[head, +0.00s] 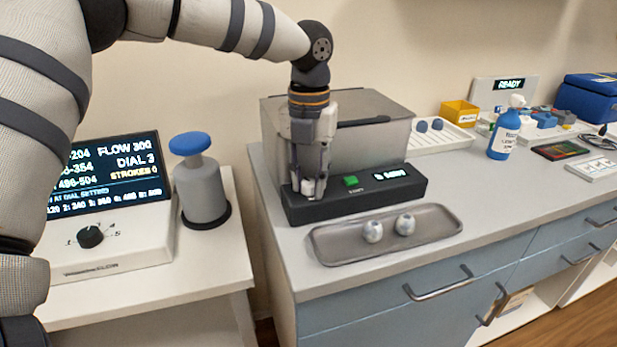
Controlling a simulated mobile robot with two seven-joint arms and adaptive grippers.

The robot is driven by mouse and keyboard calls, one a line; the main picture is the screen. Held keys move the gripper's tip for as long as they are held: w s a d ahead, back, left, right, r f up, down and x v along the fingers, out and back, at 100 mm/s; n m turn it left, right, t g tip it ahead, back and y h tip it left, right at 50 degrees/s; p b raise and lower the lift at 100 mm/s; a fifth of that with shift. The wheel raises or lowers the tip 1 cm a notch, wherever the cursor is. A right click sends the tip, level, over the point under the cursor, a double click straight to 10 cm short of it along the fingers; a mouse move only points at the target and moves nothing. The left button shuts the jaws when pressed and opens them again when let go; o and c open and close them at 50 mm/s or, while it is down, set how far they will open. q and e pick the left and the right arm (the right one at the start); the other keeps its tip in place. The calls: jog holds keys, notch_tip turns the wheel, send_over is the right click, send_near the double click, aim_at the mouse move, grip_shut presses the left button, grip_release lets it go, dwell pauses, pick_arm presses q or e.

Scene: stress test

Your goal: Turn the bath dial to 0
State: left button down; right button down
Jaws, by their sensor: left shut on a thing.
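The bath is a metal box (375,110) with a black front panel (408,187) carrying a green button (351,181) and a small lit display (388,174) that is too small to read surely. My left gripper (309,187) points down at the left end of this panel. Its fingers are shut on what seems to be the bath dial, which they mostly hide. I cannot read the dial's setting. My right gripper is not in view.
A grey tray (330,245) with two round metallic pieces lies in front of the bath. Left, a separate bench holds a screen device with a black knob (90,236) and a blue-capped grey canister (203,190). A blue bottle (503,136) stands right.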

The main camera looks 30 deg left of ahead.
aim_at(309, 183)
pick_arm(q)
jog(key=shift+w, duration=0.1)
jog(key=c, duration=1.6)
grip_release()
notch_tip(309, 183, up, 12)
jog(key=shift+r, duration=0.1)
